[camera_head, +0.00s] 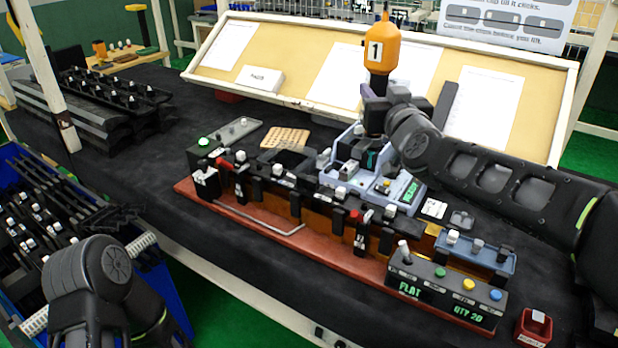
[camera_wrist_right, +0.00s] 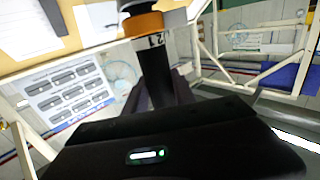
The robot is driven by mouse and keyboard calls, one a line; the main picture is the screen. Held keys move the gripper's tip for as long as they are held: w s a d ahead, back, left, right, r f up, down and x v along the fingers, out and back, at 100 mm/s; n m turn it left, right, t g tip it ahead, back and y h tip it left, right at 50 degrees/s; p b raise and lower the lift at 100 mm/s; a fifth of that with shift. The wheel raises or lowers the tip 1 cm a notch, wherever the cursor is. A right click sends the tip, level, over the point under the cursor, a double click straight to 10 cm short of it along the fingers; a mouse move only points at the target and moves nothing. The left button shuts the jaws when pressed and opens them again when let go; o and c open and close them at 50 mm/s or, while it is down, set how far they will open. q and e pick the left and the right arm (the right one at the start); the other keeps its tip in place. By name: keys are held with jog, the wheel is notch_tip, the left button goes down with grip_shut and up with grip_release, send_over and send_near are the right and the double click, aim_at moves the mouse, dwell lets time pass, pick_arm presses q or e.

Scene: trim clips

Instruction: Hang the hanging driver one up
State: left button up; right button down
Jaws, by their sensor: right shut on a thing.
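The hanging driver one (camera_head: 382,50) is an orange tool with a white label "1" and a dark lower body. It stands upright in the head view, above the middle of the bench. My right gripper (camera_head: 375,115) is shut around the dark body below the orange part. In the right wrist view the driver (camera_wrist_right: 155,65) rises between the fingers, its orange band and part of its label showing. Its lower tip is hidden by the gripper and the fixture behind. My left arm shows at the lower left of the head view, but its fingertips are out of frame.
A slanted board (camera_head: 310,75) with papers stands behind. A button box (camera_head: 450,290) and red cup (camera_head: 533,328) are at front right. A blue bin (camera_head: 165,285) is left.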

aim_at(384, 66)
pick_arm(q)
notch_tip(384, 66, up, 6)
jog(key=p, duration=0.5)
pick_arm(e)
notch_tip(384, 66, up, 6)
jog(key=shift+r, duration=0.1)
jog(key=shift+w+d+f+b, duration=0.2)
jog(key=shift+d+f+b, duration=0.25)
jog(key=shift+b, duration=0.55)
pick_arm(q)
notch_tip(384, 66, down, 5)
jog(key=b, duration=0.3)
jog(key=shift+r, duration=0.15)
pick_arm(e)
jog(key=w+d+r, duration=0.2)
jog(key=w+d, duration=0.1)
jog(key=d, duration=0.2)
jog(key=shift+w+r, duration=0.15)
jog(key=shift+w, duration=0.1)
jog(key=c, duration=0.9)
grip_release()
jog(key=shift+c, duration=0.2)
